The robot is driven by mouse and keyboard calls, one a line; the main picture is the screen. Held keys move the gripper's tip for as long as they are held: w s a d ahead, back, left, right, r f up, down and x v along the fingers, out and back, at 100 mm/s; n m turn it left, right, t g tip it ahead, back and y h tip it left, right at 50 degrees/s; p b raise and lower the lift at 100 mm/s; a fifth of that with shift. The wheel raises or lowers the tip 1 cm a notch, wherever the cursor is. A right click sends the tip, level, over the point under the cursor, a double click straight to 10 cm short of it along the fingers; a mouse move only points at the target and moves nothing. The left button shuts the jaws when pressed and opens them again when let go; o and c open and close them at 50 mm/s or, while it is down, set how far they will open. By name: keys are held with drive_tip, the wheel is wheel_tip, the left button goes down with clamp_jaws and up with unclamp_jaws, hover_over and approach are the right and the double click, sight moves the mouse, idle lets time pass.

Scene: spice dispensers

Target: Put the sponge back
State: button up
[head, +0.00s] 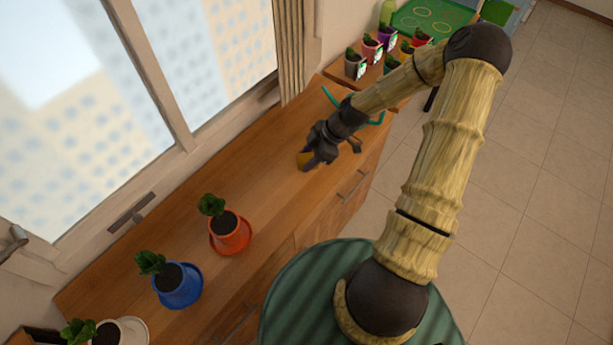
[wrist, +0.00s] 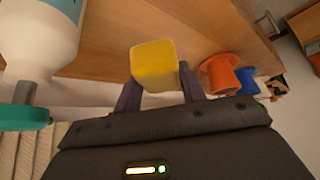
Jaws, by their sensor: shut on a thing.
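The yellow sponge (wrist: 155,62) is between the two dark fingers of my gripper (wrist: 160,90), which is shut on it. In the head view the sponge (head: 303,160) shows as a small yellow-brown patch at the tip of my gripper (head: 311,158), over the wooden counter (head: 265,165). I cannot tell whether the sponge touches the counter. A teal curved thing (head: 378,121) is behind my gripper, partly hidden by my arm. The place where the sponge belongs is not clear in either view.
An orange pot (head: 230,234), a blue pot (head: 177,287) and a white pot (head: 107,333) with plants stand along the counter. A white bottle (wrist: 42,45) is close at left in the wrist view. Several small pots stand beyond. The counter between gripper and orange pot is clear.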

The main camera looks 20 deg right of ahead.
drive_tip(key=shift+f+p, duration=0.7)
drive_tip(key=shift+f, duration=2.2)
drive_tip(key=shift+f, duration=0.1)
drive_tip(key=shift+f+p, duration=0.55)
drive_tip(key=shift+f, duration=1.45)
drive_tip(key=shift+f, duration=0.2)
drive_tip(key=o, duration=0.9)
drive_tip(key=shift+r, duration=0.1)
drive_tip(key=shift+o, duration=0.2)
